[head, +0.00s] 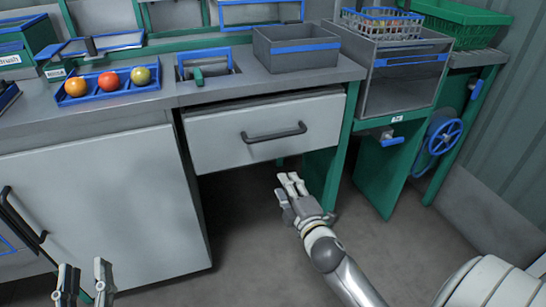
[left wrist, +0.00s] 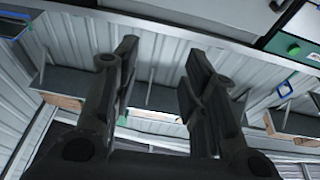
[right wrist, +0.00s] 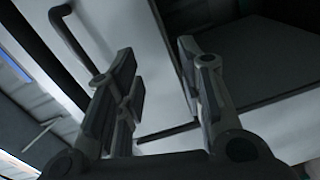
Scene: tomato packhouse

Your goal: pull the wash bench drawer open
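The wash bench drawer (head: 222,144) is a pale grey front under the worktop, with a dark bar handle (head: 273,133) across it. A thin dark gap runs above the front; I cannot tell whether the drawer is slightly out. My right gripper (head: 288,187) is below the handle and apart from it, open and empty. In the right wrist view the gripper's fingers (right wrist: 160,80) are spread, and a dark bar handle (right wrist: 70,35) shows beyond them at upper left. My left gripper (head: 84,281) is low at the left, open and empty, by the cabinet; its spread fingers also show in the left wrist view (left wrist: 157,75).
A pale cabinet door (head: 95,205) is left of the drawer. The worktop holds a blue tray (head: 115,92) of tomatoes and a grey bin (head: 296,62). Green legs (head: 345,140) and a blue handwheel (head: 446,137) stand at the right. Open space lies below the drawer.

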